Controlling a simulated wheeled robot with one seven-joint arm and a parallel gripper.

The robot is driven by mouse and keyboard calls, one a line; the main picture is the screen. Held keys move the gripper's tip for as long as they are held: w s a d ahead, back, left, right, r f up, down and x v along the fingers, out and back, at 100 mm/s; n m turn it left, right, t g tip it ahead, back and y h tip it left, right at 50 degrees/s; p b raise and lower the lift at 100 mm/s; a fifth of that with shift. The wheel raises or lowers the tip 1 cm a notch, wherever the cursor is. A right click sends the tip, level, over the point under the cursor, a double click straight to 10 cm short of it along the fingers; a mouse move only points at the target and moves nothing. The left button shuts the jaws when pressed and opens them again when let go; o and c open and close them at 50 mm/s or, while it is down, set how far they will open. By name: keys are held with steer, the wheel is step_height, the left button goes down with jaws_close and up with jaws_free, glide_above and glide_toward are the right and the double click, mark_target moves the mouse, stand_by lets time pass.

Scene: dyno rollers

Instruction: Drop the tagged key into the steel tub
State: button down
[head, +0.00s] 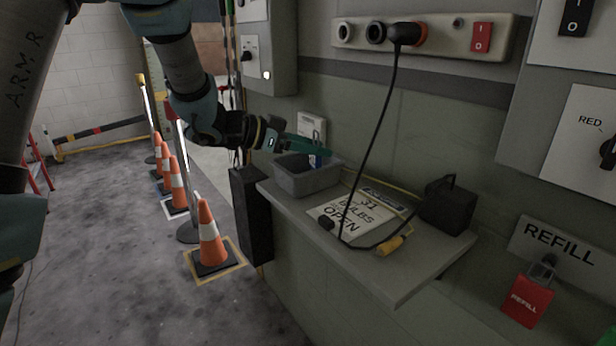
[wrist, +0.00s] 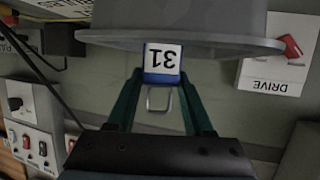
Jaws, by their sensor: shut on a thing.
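My gripper (head: 318,152) is shut on the tagged key (head: 315,161), a blue tag with a white label. The steel tub (head: 306,182) is a grey open bin on the shelf's far end. In the head view the tag appears over the tub's opening. In the wrist view it overlaps the tub's rim (wrist: 235,42). Its exact height above the tub is hard to tell. The tub's inside is mostly hidden.
The shelf (head: 400,285) also holds a printed card (head: 345,214), a black box (head: 447,206) and a cable with a yellow end (head: 389,245). A black cable hangs from the wall socket (head: 405,34) beside the tub. Traffic cones (head: 209,235) stand on the floor left.

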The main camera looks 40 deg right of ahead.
steer(key=shift+c, duration=1)
jaws_free()
steer(key=shift+a, duration=0.1)
steer(key=b+v, duration=0.2)
steer(key=v, duration=0.8)
steer(key=shift+a+r, duration=0.2)
steer(key=shift+a, duration=0.05)
steer(key=shift+w, duration=0.15)
